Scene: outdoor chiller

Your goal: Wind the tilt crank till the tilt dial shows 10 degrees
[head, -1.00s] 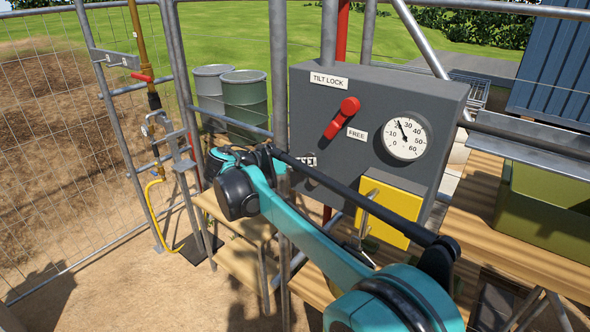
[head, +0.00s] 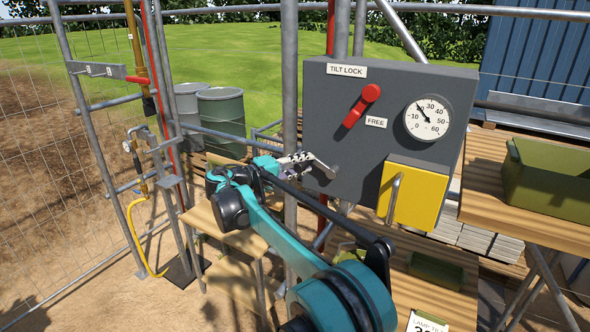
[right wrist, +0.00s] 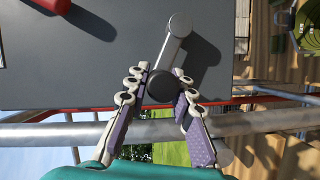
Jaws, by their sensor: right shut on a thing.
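The tilt crank (head: 321,166) is a grey arm low on the left of the dark grey box, and it also shows in the right wrist view (right wrist: 172,50). My right gripper (head: 297,158) is at its outer end. In the right wrist view its fingers (right wrist: 161,87) close around the dark crank knob (right wrist: 160,86) from both sides. The tilt dial (head: 427,118) is white, marked 0 to 60, and its needle points up and left, near 20. A red lever (head: 362,105) under the TILT LOCK label (head: 346,70) slants toward upper right, with a FREE label (head: 376,122) beside it.
A yellow panel with a grey handle (head: 417,197) sits low on the box front (head: 335,110). A grey upright pole (head: 289,75) stands just left of the box. A green bin (head: 550,185) rests on the wooden bench at right. Drums (head: 220,115) stand behind.

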